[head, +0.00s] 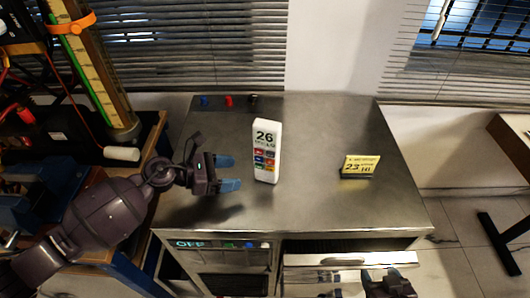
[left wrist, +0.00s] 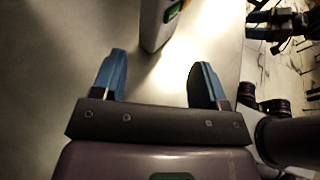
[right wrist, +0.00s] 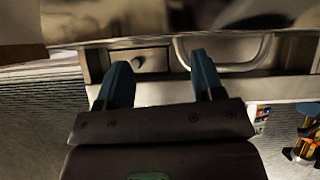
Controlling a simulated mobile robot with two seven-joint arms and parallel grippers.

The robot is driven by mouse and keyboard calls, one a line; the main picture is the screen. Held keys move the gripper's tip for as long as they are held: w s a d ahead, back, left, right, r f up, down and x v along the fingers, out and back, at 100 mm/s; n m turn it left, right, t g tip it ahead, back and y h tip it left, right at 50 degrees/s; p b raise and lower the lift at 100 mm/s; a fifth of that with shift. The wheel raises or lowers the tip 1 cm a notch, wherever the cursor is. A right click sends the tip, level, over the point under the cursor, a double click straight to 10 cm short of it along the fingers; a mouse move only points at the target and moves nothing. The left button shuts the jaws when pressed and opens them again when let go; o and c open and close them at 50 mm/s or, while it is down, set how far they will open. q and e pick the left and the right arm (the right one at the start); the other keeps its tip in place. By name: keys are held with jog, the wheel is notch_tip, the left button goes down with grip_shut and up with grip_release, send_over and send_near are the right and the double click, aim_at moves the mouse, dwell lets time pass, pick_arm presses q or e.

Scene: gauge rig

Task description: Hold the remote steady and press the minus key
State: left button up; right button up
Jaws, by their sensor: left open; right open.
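The white remote (head: 266,151) stands upright on the metal table, its display reading 26 above several coloured keys. Which key is the minus key is too small to tell. My left gripper (head: 231,173) is open and empty just left of the remote, its blue fingers pointing toward it and apart from it. In the left wrist view, the lower part of the remote (left wrist: 160,22) shows beyond the open fingers (left wrist: 160,75).
A small yellow sign (head: 361,165) reading about 23 stands on the table (head: 330,125) to the right of the remote. Blue, red and dark small items (head: 229,101) lie at the back edge. An open drawer (head: 350,259) juts out at the front. The table around the remote is clear.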

aim_at(257, 172)
pick_arm(q)
jog(key=x, duration=0.7)
jog(key=shift+f+b, duration=0.1)
jog(key=shift+b, duration=0.25)
pick_arm(e)
jog(key=shift+s+f, duration=0.15)
jog(key=shift+f, duration=0.4)
pick_arm(q)
jog(key=shift+x, duration=1)
pick_arm(e)
jog(key=shift+w, duration=0.25)
jog(key=shift+s+f, duration=0.1)
pick_arm(q)
jog(key=shift+c, duration=0.3)
pick_arm(e)
jog(key=shift+s, duration=0.15)
pick_arm(q)
jog(key=c, duration=0.9)
pick_arm(e)
jog(key=shift+s+f, duration=0.2)
jog(key=shift+s, duration=0.1)
pick_arm(q)
jog(key=shift+o, duration=0.3)
pick_arm(e)
jog(key=shift+w, duration=0.15)
jog(key=c, duration=0.6)
jog(key=shift+w+r, duration=0.2)
jog(key=shift+w, duration=0.15)
grip_shut()
